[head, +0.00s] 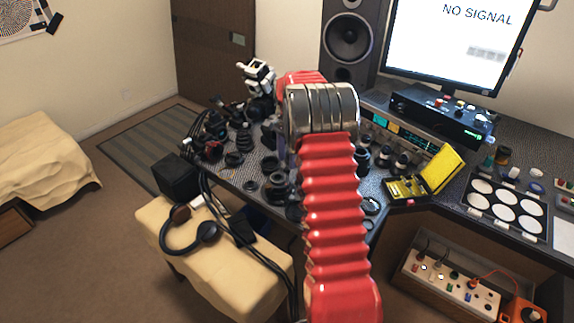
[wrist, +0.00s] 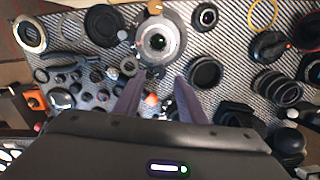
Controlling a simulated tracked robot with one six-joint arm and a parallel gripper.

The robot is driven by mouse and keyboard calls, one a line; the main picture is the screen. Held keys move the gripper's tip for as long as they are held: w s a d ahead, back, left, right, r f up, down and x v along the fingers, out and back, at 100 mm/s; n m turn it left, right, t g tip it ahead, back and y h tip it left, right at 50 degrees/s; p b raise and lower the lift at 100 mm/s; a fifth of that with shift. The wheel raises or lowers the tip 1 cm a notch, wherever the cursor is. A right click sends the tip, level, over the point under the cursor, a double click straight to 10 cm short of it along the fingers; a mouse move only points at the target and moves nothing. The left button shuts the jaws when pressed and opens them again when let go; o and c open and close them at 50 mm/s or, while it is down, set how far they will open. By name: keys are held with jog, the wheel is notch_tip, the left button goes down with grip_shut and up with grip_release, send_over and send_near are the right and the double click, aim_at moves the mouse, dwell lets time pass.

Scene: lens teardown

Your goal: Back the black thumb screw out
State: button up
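In the wrist view, the two dark fingers of my gripper (wrist: 156,80) reach up from the bottom, spread apart with a gap between them. Just beyond the fingertips lies a round lens part (wrist: 172,22) with a wide grey ring and a dark centre. Small dark pieces (wrist: 156,74) show at its near edge, close to the fingertips. I cannot tell whether one of them is the black thumb screw. A small orange and white item (wrist: 151,99) shows lower down between the fingers. In the head view my red arm hides much of the bench, and I cannot make out the screw there.
Loose rings and lens barrels (wrist: 277,87) crowd the patterned mat on both sides. In the head view, a yellow open case (head: 408,188), a tray of white discs (head: 506,207) and a monitor (head: 455,40) stand right. Headphones (head: 182,232) lie on a padded bench.

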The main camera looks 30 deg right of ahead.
aim_at(287, 168)
jog(key=shift+f, duration=1.8)
jog(key=shift+c, duration=0.3)
grip_shut()
